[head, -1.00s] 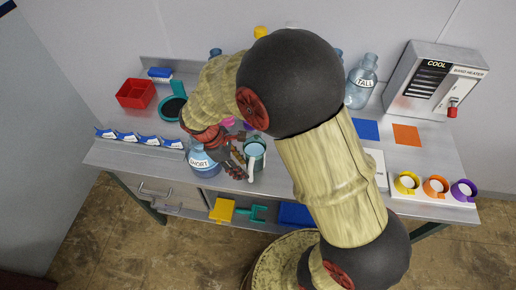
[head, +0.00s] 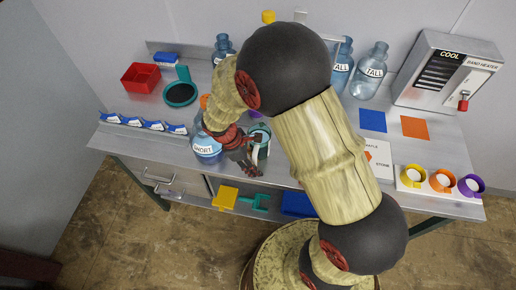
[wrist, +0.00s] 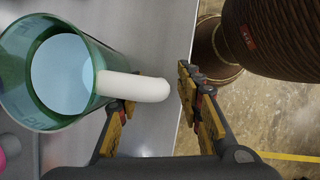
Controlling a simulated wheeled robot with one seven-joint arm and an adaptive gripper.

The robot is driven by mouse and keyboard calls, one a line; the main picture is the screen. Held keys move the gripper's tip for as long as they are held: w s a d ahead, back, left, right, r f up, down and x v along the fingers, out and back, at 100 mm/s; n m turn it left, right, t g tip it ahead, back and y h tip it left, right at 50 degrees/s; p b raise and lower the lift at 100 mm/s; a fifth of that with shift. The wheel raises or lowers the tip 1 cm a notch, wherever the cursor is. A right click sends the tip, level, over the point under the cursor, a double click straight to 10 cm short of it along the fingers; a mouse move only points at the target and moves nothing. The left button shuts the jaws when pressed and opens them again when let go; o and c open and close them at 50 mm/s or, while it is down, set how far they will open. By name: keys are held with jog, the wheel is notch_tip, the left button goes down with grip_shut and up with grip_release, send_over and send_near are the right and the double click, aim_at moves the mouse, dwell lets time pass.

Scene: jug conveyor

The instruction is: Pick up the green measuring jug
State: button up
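The green measuring jug (wrist: 50,85) is see-through green with a pale inside and a white handle (wrist: 140,87) that sticks out to the right in the wrist view. My gripper (wrist: 157,100) is open, its two fingers apart. The handle crosses above the left finger and its end lies between the fingers. I cannot tell whether a finger touches it. In the head view my gripper (head: 246,162) is at the front of the jug (head: 263,137), near the table's front edge, and hides part of it.
A blue bottle marked SHORT (head: 207,148) stands just left of my gripper. Tall bottles (head: 370,75), a heater box (head: 445,75) and a red bin (head: 141,77) are farther back. Yellow (head: 412,175), orange and purple cups stand at the right. Blue-labelled blocks (head: 155,126) line the front left.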

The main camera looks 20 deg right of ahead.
jog(key=shift+c, duration=1)
jog(key=c, duration=0.7)
grip_shut()
